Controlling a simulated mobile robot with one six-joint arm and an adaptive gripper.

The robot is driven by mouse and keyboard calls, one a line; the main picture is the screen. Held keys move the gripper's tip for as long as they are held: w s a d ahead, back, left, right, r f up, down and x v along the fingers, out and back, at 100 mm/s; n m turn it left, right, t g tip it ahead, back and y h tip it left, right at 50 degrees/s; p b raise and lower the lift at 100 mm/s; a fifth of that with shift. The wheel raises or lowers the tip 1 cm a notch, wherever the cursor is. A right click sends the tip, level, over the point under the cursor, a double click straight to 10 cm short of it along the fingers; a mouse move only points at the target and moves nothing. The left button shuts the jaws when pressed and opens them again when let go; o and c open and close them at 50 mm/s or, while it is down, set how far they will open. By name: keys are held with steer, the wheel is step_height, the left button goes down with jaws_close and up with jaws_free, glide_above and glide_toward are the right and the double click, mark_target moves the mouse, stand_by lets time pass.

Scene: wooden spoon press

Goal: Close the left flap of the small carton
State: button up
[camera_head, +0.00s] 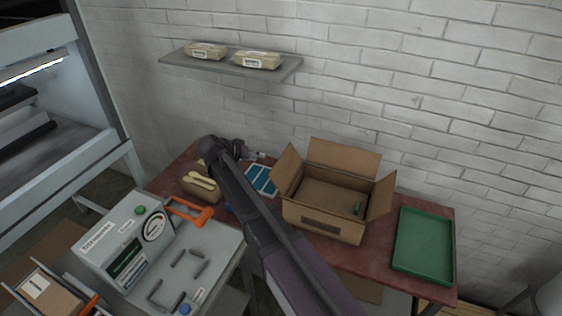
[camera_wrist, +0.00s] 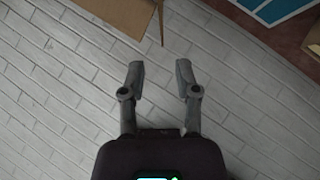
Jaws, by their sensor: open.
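The small carton (camera_head: 322,222) stands open on the red-brown table, with a small green item (camera_head: 358,208) inside. Its left flap (camera_head: 287,170) stands up and leans outward. The back flap (camera_head: 344,157) and right flap (camera_head: 381,197) are also raised. My gripper (camera_head: 258,155) is left of the carton and above the table, partly hidden by my arm. In the wrist view my gripper (camera_wrist: 161,76) has its two fingers apart with nothing between them. Cardboard (camera_wrist: 118,12) with a thin edge pointing down shows beyond the fingers; I cannot tell which part it is.
Blue-and-white cards (camera_head: 262,180) and a brown holder (camera_head: 200,190) lie left of the carton. A green tray (camera_head: 424,245) is on the right. A grey machine (camera_head: 150,250) stands front left. A wall shelf (camera_head: 225,69) bears two packages. My arm crosses the table's front.

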mark_target(282, 161)
steer(key=shift+w+f, duration=0.1)
steer(key=shift+f, duration=0.05)
steer(key=b+x, duration=0.6)
steer(key=x, duration=0.5)
steer(key=shift+b, duration=0.35)
steer(key=shift+b+x, duration=0.65)
steer(key=shift+x, duration=0.6)
jaws_close()
